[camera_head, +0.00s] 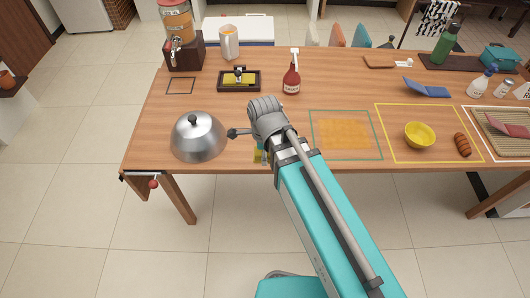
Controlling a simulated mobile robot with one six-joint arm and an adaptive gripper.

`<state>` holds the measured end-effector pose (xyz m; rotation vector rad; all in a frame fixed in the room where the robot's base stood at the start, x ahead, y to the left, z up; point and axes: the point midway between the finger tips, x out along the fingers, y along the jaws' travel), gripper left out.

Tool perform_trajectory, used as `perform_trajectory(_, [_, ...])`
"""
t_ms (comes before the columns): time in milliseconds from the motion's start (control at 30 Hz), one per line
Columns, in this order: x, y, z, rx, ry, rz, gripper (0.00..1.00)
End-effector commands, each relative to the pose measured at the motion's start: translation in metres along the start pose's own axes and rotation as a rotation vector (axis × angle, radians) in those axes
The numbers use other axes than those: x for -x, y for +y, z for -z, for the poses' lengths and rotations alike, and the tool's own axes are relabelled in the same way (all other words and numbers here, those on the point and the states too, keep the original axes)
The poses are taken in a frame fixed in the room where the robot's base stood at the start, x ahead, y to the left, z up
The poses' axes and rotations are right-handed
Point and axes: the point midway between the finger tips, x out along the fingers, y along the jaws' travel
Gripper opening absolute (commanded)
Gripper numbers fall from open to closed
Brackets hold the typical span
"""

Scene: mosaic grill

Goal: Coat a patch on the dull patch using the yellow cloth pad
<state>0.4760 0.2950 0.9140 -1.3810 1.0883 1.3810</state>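The dull patch (343,134) is an orange-tan rectangle on the wooden table, inside a thin green outline. A black tray (222,87) towards the back left holds a small yellow item (232,78) with a dark top; I cannot tell whether it is the yellow cloth pad. My arm reaches over the front edge of the table, left of the patch.
A metal dome (198,138) stands close left of my wrist. A red spray bottle (291,79) stands behind it. A yellow bowl (419,135) and a brown sausage-like item (462,144) lie right of the patch. A drink dispenser (178,35) stands back left.

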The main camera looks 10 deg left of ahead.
Motion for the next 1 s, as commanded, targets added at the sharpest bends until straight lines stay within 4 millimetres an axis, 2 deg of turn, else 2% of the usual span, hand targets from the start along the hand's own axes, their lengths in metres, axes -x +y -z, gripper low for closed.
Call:
perform_trajectory(33, [0.0000,-0.0001,0.0000,0.000,0.000,0.000,0.61])
perform_trajectory(200, [0.0000,0.0000,0.0000,0.000,0.000,0.000,0.32])
perform_trajectory(1000, [0.0000,-0.0009,0.0027,-0.005,0.000,0.000,0.32])
